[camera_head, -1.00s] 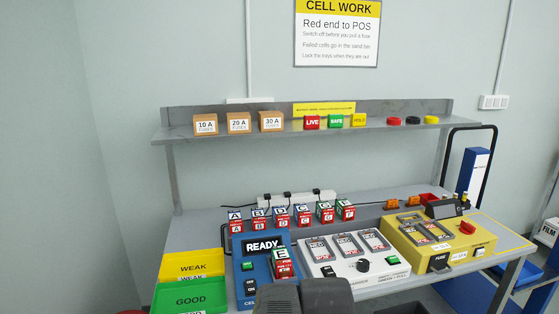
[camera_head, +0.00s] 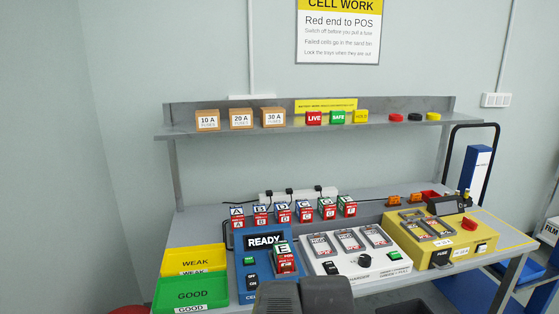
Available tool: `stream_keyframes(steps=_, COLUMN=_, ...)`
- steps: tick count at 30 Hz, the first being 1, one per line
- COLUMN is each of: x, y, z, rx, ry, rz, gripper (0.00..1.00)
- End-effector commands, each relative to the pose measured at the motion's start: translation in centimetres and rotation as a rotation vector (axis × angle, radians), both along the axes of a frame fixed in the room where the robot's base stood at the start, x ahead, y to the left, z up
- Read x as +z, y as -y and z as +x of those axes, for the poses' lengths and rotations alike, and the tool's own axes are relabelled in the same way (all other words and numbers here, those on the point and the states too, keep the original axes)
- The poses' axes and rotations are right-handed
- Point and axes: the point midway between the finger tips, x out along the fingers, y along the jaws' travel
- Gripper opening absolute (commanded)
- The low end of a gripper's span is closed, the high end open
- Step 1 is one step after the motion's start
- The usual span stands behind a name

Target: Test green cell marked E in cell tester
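The green cell marked E (camera_head: 284,250) has a green top with a white E and a red lower part. It appears upright at the right side of the blue cell tester (camera_head: 238,270); whether it is fully seated there I cannot tell. Dark grey parts of my arm rise from the bottom edge, just in front of the tester and the cell. My gripper's fingers do not show.
Several marked cells (camera_head: 283,213) stand in a row behind the tester. A white charger (camera_head: 345,265) and a yellow fuse unit (camera_head: 430,255) stand to the right. A yellow WEAK tray (camera_head: 180,254) and green GOOD tray (camera_head: 180,285) stand left. A shelf (camera_head: 180,130) runs above.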

Motion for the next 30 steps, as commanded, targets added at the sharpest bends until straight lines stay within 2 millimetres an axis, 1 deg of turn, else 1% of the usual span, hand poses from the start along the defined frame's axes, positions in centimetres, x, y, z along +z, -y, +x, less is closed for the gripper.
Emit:
stream_keyframes(steps=1, x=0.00, y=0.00, z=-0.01, rx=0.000, ry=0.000, rz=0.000, gripper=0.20)
stream_keyframes(steps=4, x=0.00, y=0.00, z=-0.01, rx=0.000, ry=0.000, rz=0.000, gripper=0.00)
stream_keyframes(steps=30, x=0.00, y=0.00, z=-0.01, rx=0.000, ry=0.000, rz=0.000, gripper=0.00)
